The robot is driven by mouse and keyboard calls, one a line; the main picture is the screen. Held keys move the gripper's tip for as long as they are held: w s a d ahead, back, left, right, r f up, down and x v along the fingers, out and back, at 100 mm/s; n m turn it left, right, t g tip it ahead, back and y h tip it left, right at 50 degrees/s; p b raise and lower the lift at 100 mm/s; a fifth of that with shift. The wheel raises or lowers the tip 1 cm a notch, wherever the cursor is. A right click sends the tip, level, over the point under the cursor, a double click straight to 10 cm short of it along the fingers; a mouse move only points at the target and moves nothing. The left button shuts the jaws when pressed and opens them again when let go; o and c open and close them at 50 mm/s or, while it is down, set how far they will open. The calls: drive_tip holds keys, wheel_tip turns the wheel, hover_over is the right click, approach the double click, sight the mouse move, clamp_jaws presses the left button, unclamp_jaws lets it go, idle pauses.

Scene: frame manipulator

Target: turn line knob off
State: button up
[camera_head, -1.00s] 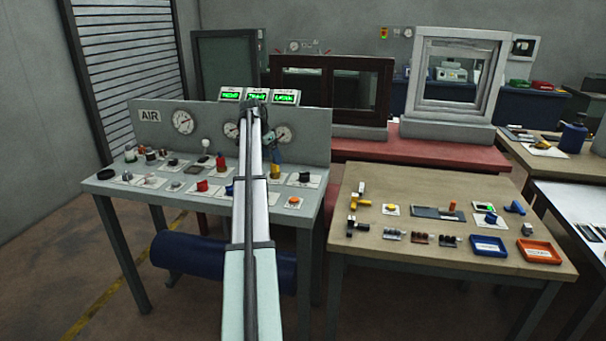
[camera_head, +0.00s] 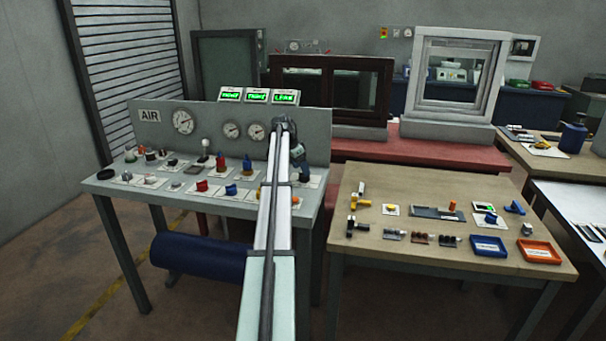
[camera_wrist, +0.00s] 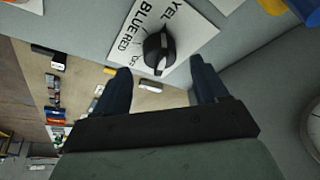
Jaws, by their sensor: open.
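The line knob (camera_wrist: 158,48) is a black selector knob on a white label plate (camera_wrist: 190,32) on the grey bench. In the wrist view the plate reads YEL, BLUE and RED, with a partly hidden word below. A white mark shows on the knob's lower end. My gripper (camera_wrist: 161,72) is open, with one dark blue finger on each side below the knob. It looks apart from the knob and holds nothing.
The air bench (camera_head: 104,186) carries several other knobs and buttons left of my arm. A gauge panel (camera_head: 320,135) rises behind. A wooden table (camera_head: 345,195) with small parts and trays stands to the right, across a narrow gap.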

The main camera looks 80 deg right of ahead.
drive_tip(key=shift+x, duration=1.95)
drive_tip(key=shift+c, duration=0.4)
drive_tip(key=c, duration=1)
drive_tip(key=shift+o, duration=0.2)
